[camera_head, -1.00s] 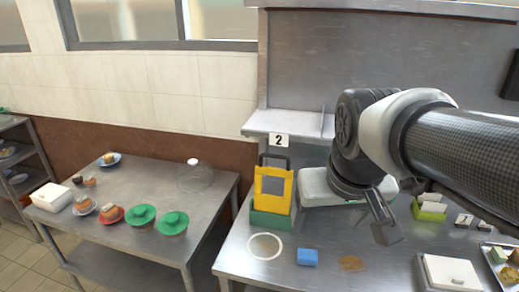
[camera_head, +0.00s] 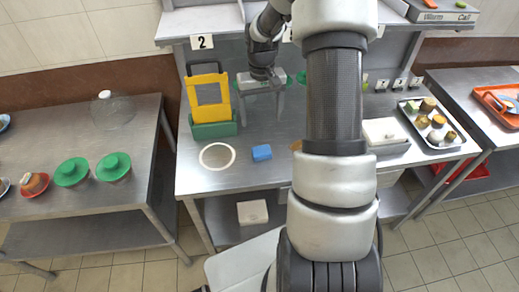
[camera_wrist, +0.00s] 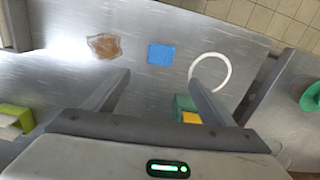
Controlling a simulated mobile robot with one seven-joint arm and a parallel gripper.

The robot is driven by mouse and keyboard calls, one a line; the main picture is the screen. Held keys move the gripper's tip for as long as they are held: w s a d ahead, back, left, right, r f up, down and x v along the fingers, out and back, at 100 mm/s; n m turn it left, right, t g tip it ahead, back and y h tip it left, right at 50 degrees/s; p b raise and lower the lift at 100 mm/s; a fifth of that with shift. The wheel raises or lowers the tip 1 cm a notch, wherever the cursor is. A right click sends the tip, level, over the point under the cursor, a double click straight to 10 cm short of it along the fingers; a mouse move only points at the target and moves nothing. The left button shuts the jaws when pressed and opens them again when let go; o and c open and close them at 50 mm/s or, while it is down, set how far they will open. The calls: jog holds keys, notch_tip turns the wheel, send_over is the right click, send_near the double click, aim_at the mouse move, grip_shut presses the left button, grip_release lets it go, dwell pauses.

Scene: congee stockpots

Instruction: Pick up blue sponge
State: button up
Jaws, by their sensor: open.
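The blue sponge (camera_head: 262,152) lies flat on the steel table, just right of a white ring (camera_head: 217,156). In the wrist view the sponge (camera_wrist: 161,54) shows beyond and between my two fingertips, with nothing touching it. My gripper (camera_head: 261,108) is above the table, behind the sponge in the head view. Its fingers are spread apart and empty. In the wrist view my gripper (camera_wrist: 160,79) is open, with the white ring (camera_wrist: 228,72) beside its right finger.
A yellow frame in a green holder (camera_head: 213,130) stands left of my gripper. A brown patch (camera_wrist: 104,46) lies on the table near the sponge. A white box (camera_head: 384,132) and a food tray (camera_head: 432,124) are at the right. A side table (camera_head: 85,150) holds green-lidded bowls.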

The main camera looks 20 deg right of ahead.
send_over(261, 149)
notch_tip(261, 149, down, 9)
jog(key=shift+w+f, duration=0.1)
jog(key=shift+w, duration=0.05)
jog(key=shift+s+f+p, duration=0.15)
jog(key=shift+f+p, duration=0.2)
jog(key=shift+f, duration=1)
jog(key=shift+s+f+p, duration=0.1)
jog(key=shift+f+p, duration=0.2)
jog(key=shift+f, duration=1.05)
jog(key=shift+c, duration=0.3)
jog(key=c, duration=1.1)
